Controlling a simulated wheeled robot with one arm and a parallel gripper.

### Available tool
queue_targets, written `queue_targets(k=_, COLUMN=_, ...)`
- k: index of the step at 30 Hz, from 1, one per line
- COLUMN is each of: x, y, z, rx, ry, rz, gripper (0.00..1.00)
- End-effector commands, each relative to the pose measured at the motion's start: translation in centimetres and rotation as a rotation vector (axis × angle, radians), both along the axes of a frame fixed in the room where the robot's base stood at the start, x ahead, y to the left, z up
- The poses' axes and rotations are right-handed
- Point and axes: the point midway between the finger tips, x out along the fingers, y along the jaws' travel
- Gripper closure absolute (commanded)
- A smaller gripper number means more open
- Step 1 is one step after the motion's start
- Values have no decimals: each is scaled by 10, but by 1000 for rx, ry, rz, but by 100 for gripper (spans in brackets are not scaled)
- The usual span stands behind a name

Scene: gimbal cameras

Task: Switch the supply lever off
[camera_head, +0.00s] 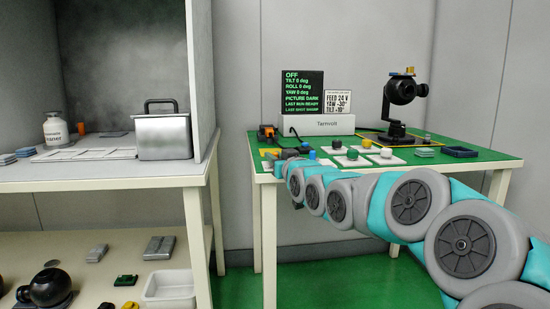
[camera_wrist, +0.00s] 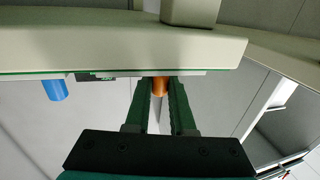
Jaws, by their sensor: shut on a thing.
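In the wrist view my gripper (camera_wrist: 159,92) has its two green fingers shut on an orange cylindrical handle (camera_wrist: 160,84) at the table edge. This looks like the supply lever, but no label shows. A blue cylinder (camera_wrist: 57,90) sticks out to the left, clear of the fingers. In the head view my arm reaches from the right to the left front of the green-topped table (camera_head: 480,158); the fingertips and handle are hard to make out there. The black display (camera_head: 303,94) behind reads OFF, with tilt, roll and yaw at 0 deg and picture dark.
A black gimbal camera (camera_head: 402,92) stands at right. Small coloured parts on white pads lie close behind my arm.

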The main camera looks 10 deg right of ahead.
Motion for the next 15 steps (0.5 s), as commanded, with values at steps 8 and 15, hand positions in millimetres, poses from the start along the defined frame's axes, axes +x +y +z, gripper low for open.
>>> queue_targets(k=8, x=0, y=0, z=0, rx=0, ry=1, rz=-2, gripper=100)
queue_targets(k=15, x=1, y=0, z=-2, rx=-2, ry=1, rz=-41, gripper=100)
